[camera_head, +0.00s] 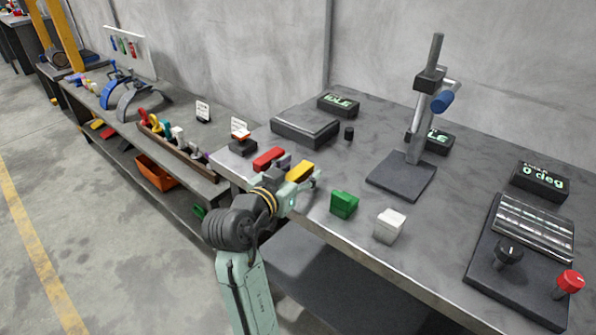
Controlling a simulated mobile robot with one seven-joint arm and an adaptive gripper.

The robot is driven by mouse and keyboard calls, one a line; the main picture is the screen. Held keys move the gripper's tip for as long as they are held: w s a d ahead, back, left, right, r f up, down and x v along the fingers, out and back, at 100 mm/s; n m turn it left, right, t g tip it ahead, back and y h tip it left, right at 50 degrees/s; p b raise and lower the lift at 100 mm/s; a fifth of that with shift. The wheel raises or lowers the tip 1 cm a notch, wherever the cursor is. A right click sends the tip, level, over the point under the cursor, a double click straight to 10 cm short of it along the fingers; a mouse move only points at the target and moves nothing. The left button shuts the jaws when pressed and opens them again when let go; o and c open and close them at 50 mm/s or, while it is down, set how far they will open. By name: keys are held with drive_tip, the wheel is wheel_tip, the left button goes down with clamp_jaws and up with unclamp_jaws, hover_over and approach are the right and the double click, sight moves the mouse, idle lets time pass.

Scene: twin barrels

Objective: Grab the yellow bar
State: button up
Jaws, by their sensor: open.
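The yellow bar (300,171) lies near the left end of the grey table (350,233), just beyond my gripper. My gripper (305,184) reaches over the table's front edge from below and its fingers are close to the bar. The gripper is open. The arm and fingers hide part of the area around the bar, and I cannot tell whether the fingers touch it or stand around it.
A red block (268,158) lies left of the yellow bar. A green block (344,204) and a white block (388,225) stand to the right near the front edge. A stand with a dark base (400,181) is farther right. A black box (305,127) lies behind.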

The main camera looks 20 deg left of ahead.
drive_tip(key=shift+w, duration=0.1)
drive_tip(key=shift+c, duration=0.2)
clamp_jaws()
idle(0.5)
